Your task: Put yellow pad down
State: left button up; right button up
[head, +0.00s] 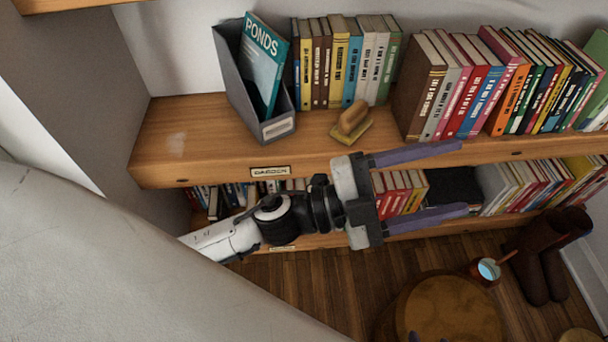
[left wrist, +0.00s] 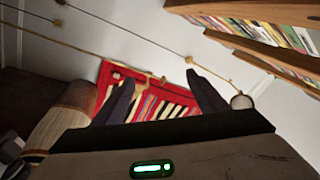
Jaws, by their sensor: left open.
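The yellow pad (head: 352,134) lies on the upper wooden shelf, with a tan wooden handle (head: 352,117) on top of it. It sits between the grey magazine file and the large row of books. My left gripper (head: 440,182) is open and empty, in front of the shelf and to the right of the pad. Its purple fingers point right, apart from the pad. In the left wrist view the fingers (left wrist: 158,85) are spread with nothing between them, and the pad does not show there.
A grey magazine file (head: 240,90) holding a teal book (head: 264,65) stands left of the pad. Books (head: 430,85) fill the shelf's right side. A lower shelf holds more books. A round wooden stool (head: 440,310) and brown boots (head: 540,255) stand on the floor.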

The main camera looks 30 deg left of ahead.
pick_arm(q)
jog(key=w+a+f+n+t+y, duration=0.1)
jog(key=a+f+n+t+y, duration=0.3)
jog(key=a+f+n+y, duration=0.75)
jog(key=s+a+f+n+g+y, duration=0.1)
jog(key=s+a+f+n+g, duration=0.1)
jog(key=s+f, duration=0.5)
jog(key=s+a+f+n+g+y, duration=0.1)
jog(key=s+a+f+n+g, duration=0.2)
jog(key=f, duration=0.9)
jog(key=s+n+g, duration=0.2)
jog(key=s+n, duration=0.1)
jog(key=s, duration=0.1)
jog(key=shift+a+f+y, duration=0.2)
jog(key=shift+y, duration=0.15)
jog(key=shift+r, duration=0.1)
jog(key=r+p, duration=0.1)
jog(key=p, duration=0.1)
jog(key=r+p, duration=0.2)
jog(key=p, duration=0.1)
jog(key=r+p, duration=0.2)
jog(key=shift+a, duration=0.25)
pick_arm(e)
jog(key=r, duration=0.5)
jog(key=shift+d+r, duration=0.1)
jog(key=shift+d, duration=0.2)
